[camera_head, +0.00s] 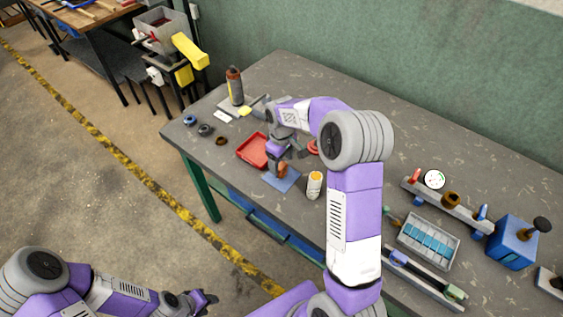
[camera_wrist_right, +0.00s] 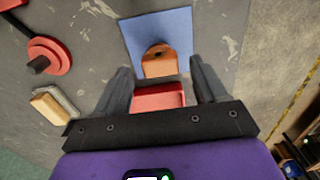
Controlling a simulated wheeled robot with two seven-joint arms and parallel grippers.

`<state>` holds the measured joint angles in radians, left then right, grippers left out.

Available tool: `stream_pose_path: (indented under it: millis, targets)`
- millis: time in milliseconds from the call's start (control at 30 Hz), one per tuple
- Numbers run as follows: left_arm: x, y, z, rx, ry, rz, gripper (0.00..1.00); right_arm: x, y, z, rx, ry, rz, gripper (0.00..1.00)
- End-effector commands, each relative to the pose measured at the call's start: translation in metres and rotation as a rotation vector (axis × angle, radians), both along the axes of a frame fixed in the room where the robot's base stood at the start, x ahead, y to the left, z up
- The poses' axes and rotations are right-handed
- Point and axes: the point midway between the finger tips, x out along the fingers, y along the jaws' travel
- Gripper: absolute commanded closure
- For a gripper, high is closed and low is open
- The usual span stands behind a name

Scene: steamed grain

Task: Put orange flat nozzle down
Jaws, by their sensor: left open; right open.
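The orange flat nozzle (camera_head: 283,171) rests on a small blue mat (camera_head: 289,182) near the table's front edge. The right wrist view also shows the nozzle (camera_wrist_right: 165,68) on the mat (camera_wrist_right: 175,27), a dark hole in its top. My right gripper (camera_head: 288,160) is directly over the nozzle. In the wrist view its open fingers (camera_wrist_right: 159,72) stand on either side of the nozzle, with visible gaps. I cannot tell the height of the fingertips over the mat. My left gripper (camera_head: 207,298) is open and empty, low in front of the table, over the floor.
A red tray (camera_head: 246,151) lies left of the mat and a white bottle (camera_head: 314,186) stands right of it. A red disc (camera_wrist_right: 50,58) and a tan block (camera_wrist_right: 50,107) lie nearby. A dark bottle (camera_head: 234,86) stands at the back left. A grey bin (camera_head: 428,241) is further right.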

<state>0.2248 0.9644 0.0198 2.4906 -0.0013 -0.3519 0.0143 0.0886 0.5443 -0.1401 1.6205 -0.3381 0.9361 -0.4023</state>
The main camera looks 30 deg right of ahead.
Motion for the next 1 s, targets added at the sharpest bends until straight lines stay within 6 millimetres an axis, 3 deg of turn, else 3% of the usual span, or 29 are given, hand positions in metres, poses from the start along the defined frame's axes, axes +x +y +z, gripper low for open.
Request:
stream_pose_path:
  millis: [300, 500, 1000]
  targets:
    - [0.000, 0.000, 0.013, 0.000, 0.000, 0.000, 0.57, 0.001, 0.000, 0.071, 0.001, -0.004, 0.001, 0.29]
    - [0.000, 0.000, 0.018, 0.000, 0.000, 0.000, 0.57, 0.001, 0.000, 0.100, 0.000, -0.003, 0.001, 0.29]
    - [0.000, 0.000, 0.019, 0.000, 0.000, 0.000, 0.57, 0.000, 0.000, 0.108, 0.000, 0.000, 0.001, 0.29]
